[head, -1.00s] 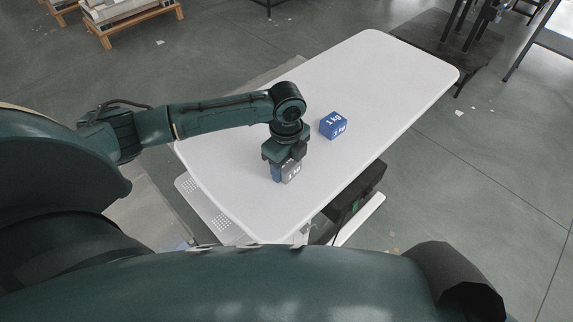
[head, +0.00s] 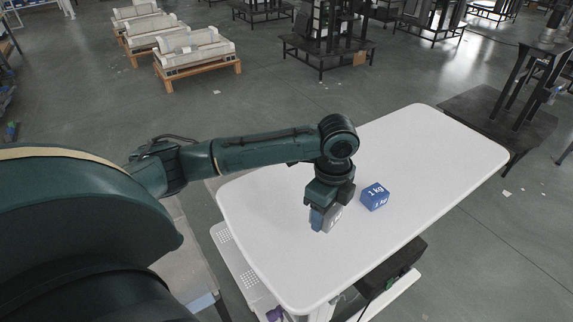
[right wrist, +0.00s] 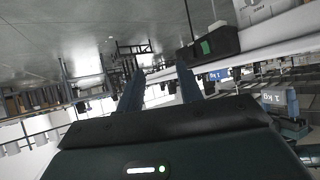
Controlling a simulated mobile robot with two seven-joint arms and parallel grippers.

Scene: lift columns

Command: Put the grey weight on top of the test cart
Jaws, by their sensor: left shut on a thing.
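The grey weight (head: 333,215) is between the fingers of my left gripper (head: 322,218), which is shut on it. It is over the white tabletop (head: 430,150), slightly tilted and blurred; any gap below it is hard to judge. A blue weight marked 1 kg (head: 375,197) sits on the tabletop, just right of the gripper. It also seems to show in the right wrist view (right wrist: 275,99). My right gripper (right wrist: 160,88) has its two fingers apart with nothing between them. I cannot tell for certain which thing is the test cart.
A pale perforated surface (head: 233,252) sits low beside the tabletop's left edge. A black box (head: 392,277) is under the front right edge. Wooden pallets with pale loads (head: 190,55) and dark stands (head: 325,45) are far back. Grey floor (head: 260,105) lies open between.

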